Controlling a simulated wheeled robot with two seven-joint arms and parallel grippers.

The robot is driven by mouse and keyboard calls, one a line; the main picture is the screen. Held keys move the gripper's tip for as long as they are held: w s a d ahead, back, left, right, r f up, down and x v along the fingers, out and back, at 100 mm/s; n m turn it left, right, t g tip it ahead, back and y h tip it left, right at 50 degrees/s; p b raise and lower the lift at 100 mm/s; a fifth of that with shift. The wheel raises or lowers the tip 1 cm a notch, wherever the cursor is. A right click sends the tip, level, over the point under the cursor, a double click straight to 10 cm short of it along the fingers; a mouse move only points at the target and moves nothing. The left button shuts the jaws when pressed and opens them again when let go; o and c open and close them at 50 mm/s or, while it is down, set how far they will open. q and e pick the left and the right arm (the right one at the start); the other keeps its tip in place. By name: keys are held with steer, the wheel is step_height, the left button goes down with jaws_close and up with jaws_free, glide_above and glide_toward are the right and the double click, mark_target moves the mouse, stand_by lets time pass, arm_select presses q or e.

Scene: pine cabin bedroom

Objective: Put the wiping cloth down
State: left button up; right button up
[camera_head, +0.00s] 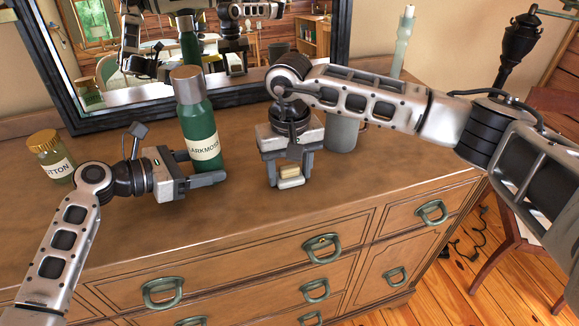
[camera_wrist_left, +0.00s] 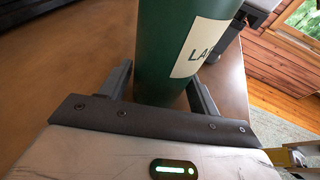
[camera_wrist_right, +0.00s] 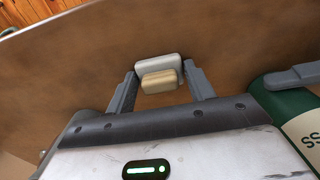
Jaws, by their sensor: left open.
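The wiping cloth (camera_head: 290,176) shows as a small pale block with a tan part, low over the dresser top. My right gripper (camera_head: 289,180) points down with its fingers on either side of it, shut on it. In the right wrist view the cloth (camera_wrist_right: 158,70) fills the gap at the fingertips; whether it touches the wood is unclear. My left gripper (camera_head: 205,174) is open, with its fingers on either side of the lower part of a green bottle (camera_head: 197,124). The bottle (camera_wrist_left: 165,45) stands upright between the fingers in the left wrist view.
The dresser top (camera_head: 235,225) is bare in front of both grippers. A jar with a yellow lid (camera_head: 50,158) stands at the left. A grey mug (camera_head: 342,134) is behind my right gripper. A framed mirror (camera_head: 105,118) stands at the back. Drawers face the front.

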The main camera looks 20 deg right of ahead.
mark_target(290, 165)
steer(key=shift+o, duration=1.2)
step_height(290, 165, up, 12)
steer(key=shift+r, duration=0.15)
steer(key=shift+o, duration=0.4)
steer(key=shift+w, duration=0.1)
steer(key=shift+w+d, duration=0.1)
steer(key=shift+w, duration=0.1)
step_height(290, 165, down, 12)
steer(key=shift+c, duration=0.2)
